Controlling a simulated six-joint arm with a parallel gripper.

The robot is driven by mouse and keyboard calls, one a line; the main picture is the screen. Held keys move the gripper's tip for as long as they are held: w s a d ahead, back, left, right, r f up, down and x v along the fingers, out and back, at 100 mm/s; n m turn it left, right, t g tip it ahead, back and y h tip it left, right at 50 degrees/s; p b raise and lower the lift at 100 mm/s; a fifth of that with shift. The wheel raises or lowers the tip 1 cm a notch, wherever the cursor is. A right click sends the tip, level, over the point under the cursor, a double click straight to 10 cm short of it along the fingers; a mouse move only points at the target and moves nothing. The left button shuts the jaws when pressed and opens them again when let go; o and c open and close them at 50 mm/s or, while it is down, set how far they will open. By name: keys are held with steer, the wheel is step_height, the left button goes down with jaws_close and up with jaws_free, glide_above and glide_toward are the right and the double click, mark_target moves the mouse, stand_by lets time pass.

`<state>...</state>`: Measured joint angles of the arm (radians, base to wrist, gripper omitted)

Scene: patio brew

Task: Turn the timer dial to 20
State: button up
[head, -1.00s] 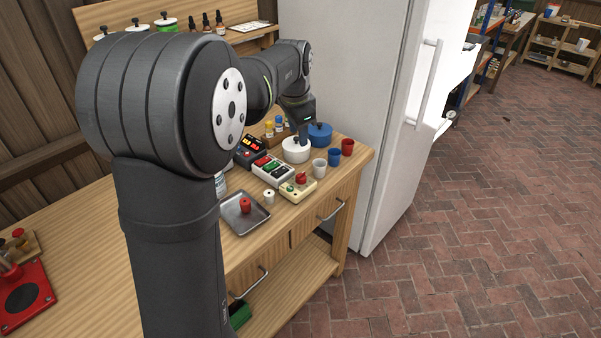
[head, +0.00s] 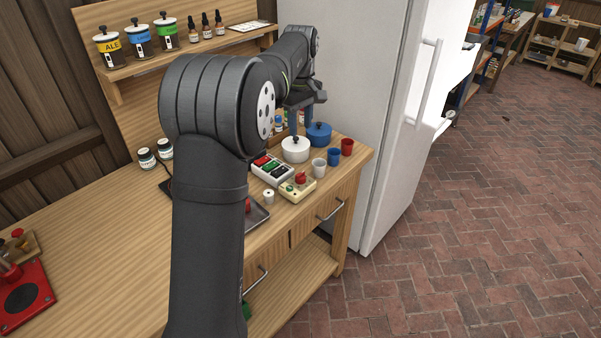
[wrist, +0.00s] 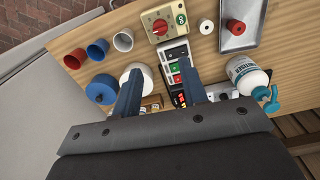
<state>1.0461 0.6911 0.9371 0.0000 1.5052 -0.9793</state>
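The timer is a small beige box (head: 297,190) with a red dial (head: 300,177), near the front edge of the wooden bench. In the wrist view the beige box (wrist: 166,36) and its red dial (wrist: 160,27) are at the top centre. The number the dial points at is too small to read. My gripper (wrist: 160,72) is open and empty. Its two blue-grey fingers are apart, over the bench behind the timer, and do not touch the dial. In the head view my gripper (head: 303,118) is above and behind the white lidded pot.
The white pot (head: 295,151), blue pot (head: 319,136) and grey, blue and red cups (head: 333,157) stand close by. A switch box (head: 271,169) is beside the timer. A metal tray (wrist: 242,22) and white bottle (wrist: 246,74) are to the right in the wrist view.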

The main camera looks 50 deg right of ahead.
mark_target(300, 174)
steer(key=shift+n, duration=0.4)
step_height(300, 174, down, 17)
steer(key=shift+f, duration=0.2)
steer(key=shift+c, duration=0.2)
steer(key=c, duration=0.7)
